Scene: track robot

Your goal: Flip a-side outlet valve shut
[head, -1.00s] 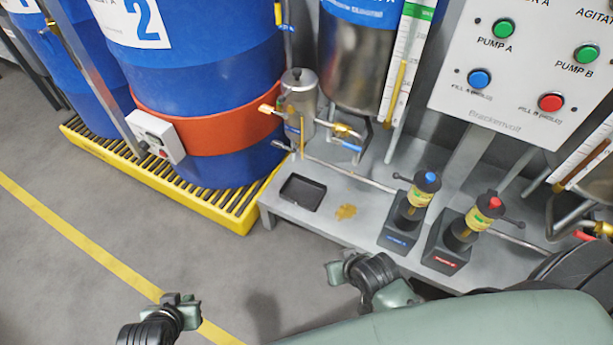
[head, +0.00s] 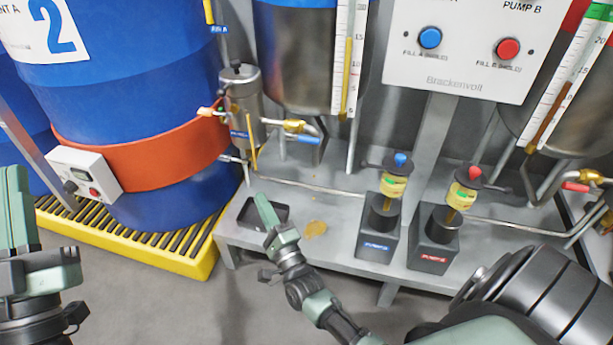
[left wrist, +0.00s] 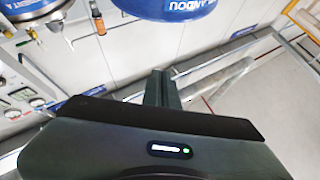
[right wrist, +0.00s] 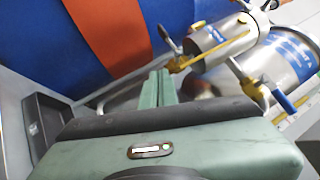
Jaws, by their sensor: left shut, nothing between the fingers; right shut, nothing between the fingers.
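A brass valve (head: 294,126) with a blue lever (head: 304,138) sits on the pipe below the left steel tank (head: 300,70). The lever points right, roughly level. In the right wrist view the brass valve (right wrist: 256,92) and blue lever (right wrist: 285,101) are to the right, beyond the fingers. My right gripper (head: 264,208) is shut and empty, over the shelf's black tray, below and left of the valve and apart from it. It also shows in the right wrist view (right wrist: 157,88). My left gripper (head: 14,190) is shut and empty at the far left, far from the valve.
A steel canister (head: 241,95) with small levers stands left of the valve. Blue drums (head: 140,100) on a yellow grated pallet (head: 170,245) stand left. Two pumps (head: 385,215) (head: 445,220) stand on the grey shelf (head: 335,225). A control panel (head: 460,60) hangs above.

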